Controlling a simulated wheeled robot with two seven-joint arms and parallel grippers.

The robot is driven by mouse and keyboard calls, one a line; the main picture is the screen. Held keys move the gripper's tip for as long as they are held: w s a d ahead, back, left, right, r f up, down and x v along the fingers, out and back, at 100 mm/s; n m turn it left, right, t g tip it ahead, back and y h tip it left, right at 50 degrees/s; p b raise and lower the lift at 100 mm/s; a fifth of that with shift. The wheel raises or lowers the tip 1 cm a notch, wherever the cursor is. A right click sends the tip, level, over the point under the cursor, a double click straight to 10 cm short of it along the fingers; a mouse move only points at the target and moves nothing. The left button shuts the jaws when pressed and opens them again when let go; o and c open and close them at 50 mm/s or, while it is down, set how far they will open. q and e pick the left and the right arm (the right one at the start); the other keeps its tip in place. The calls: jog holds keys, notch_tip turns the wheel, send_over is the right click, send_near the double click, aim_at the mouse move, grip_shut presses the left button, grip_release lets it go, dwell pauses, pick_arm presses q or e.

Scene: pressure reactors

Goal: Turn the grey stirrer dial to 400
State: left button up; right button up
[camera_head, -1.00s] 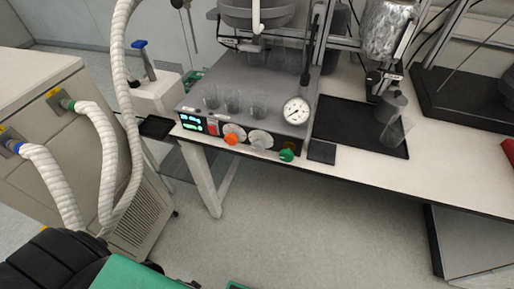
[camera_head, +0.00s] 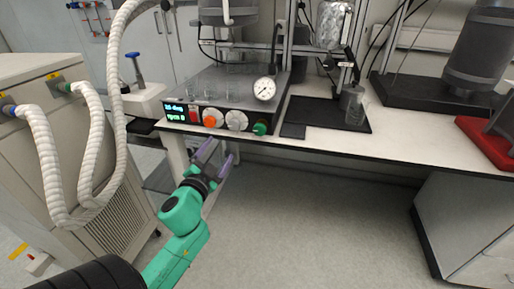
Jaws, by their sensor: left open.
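The grey stirrer dial (camera_head: 236,120) is a round light-grey knob on the front panel of the reactor base, right of an orange knob (camera_head: 212,118) and left of a green knob (camera_head: 260,129). A small display (camera_head: 176,113) with green digits sits at the panel's left end; its rpm line appears to read 0. My left gripper (camera_head: 220,150) is open, with two purple-grey fingers apart. It is below and in front of the panel, near the table's front edge, and does not touch the dial. My right gripper is not in view.
The reactor base (camera_head: 215,82) carries several glass beakers and a round pressure gauge (camera_head: 264,88). A black mat (camera_head: 325,115) with a flask lies to the right. Thick white hoses (camera_head: 119,110) hang at the left by a beige cabinet (camera_head: 125,205). Floor before the bench is clear.

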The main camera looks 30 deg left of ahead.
pick_arm(q)
send_near(233, 127)
jog(key=x, duration=1)
jog(key=shift+w+r+p, duration=0.1)
jog(key=shift+w+p, duration=0.15)
jog(key=shift+p, duration=0.15)
grip_shut()
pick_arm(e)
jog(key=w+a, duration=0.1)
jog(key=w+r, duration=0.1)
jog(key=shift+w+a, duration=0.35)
